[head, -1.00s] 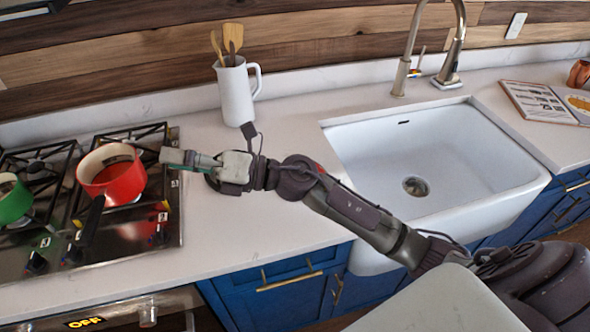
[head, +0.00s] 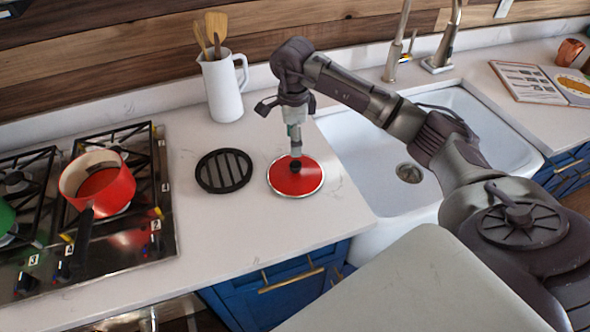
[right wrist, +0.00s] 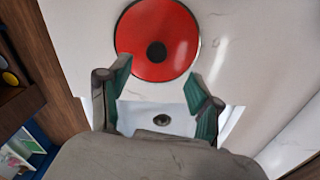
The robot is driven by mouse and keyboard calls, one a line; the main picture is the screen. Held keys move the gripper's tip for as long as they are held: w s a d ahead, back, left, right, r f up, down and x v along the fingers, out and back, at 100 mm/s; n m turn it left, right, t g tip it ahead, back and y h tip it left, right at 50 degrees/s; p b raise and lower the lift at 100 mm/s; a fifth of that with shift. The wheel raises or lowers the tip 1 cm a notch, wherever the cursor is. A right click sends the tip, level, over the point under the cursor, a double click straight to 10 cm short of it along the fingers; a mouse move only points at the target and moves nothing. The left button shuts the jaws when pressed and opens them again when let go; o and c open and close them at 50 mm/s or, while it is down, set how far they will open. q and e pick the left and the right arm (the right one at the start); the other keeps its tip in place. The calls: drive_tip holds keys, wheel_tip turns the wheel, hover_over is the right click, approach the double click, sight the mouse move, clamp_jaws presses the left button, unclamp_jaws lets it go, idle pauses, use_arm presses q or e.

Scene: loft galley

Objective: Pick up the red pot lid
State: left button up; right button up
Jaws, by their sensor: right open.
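The red pot lid (head: 309,182) is a round disc with a light rim and a dark knob at its centre. It lies flat on the white counter, between a black trivet and the sink. My right gripper (head: 295,148) points down over the lid in the head view, with its fingertips close to the knob. In the right wrist view the two green-padded fingers (right wrist: 158,88) are spread apart with nothing between them, and the lid (right wrist: 178,28) with its knob shows beyond the fingertips. I cannot tell the exact height above the knob. My left gripper is not in view.
A black slatted trivet (head: 223,171) lies left of the lid. A red pot (head: 112,188) stands on the gas hob (head: 140,238) at left. A white jug with wooden utensils (head: 222,92) stands behind, and the white sink (head: 365,150) is at right.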

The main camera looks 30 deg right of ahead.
sight(296, 164)
wheel_tip(296, 164, down, 4)
drive_tip(key=shift+r+p, duration=0.2)
drive_tip(key=shift+p, duration=0.15)
drive_tip(key=shift+s+f+p, duration=0.1)
drive_tip(key=shift+f+p, duration=0.4)
drive_tip(key=f+p, duration=0.2)
drive_tip(key=f, duration=0.1)
drive_tip(key=shift+s+f, duration=0.2)
drive_tip(key=shift+f, duration=0.55)
drive_tip(key=shift+c, duration=0.3)
drive_tip(key=c, duration=1.1)
